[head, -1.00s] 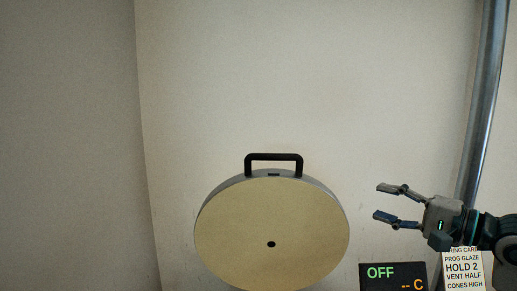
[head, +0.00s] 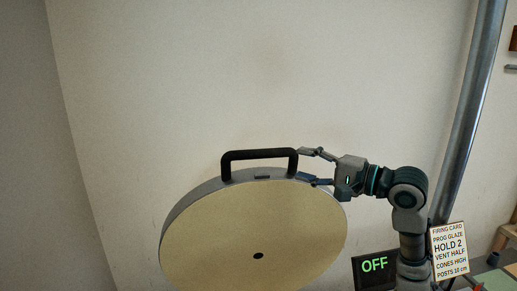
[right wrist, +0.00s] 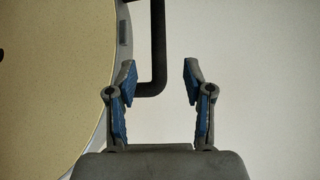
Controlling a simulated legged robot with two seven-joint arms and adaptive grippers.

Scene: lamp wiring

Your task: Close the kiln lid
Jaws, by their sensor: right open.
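The round kiln lid (head: 250,225) stands raised, its pale inner face with a small dark hole turned toward me. Its black handle (head: 258,155) sticks up from the top rim. My right gripper (head: 306,166) is open at the right end of the handle. In the right wrist view the handle (right wrist: 156,50) reaches down between the open fingers (right wrist: 158,80), with its bent end nearer the left finger. The lid (right wrist: 50,80) fills the left of that view. I cannot tell whether a finger touches the handle. My left gripper is not in view.
A dark display (head: 375,265) reading OFF and a firing card (head: 449,252) are at the lower right, partly behind my right arm. A metal pipe (head: 470,110) rises behind them. A wooden piece (head: 508,238) shows at the right edge. Bare wall lies above the lid.

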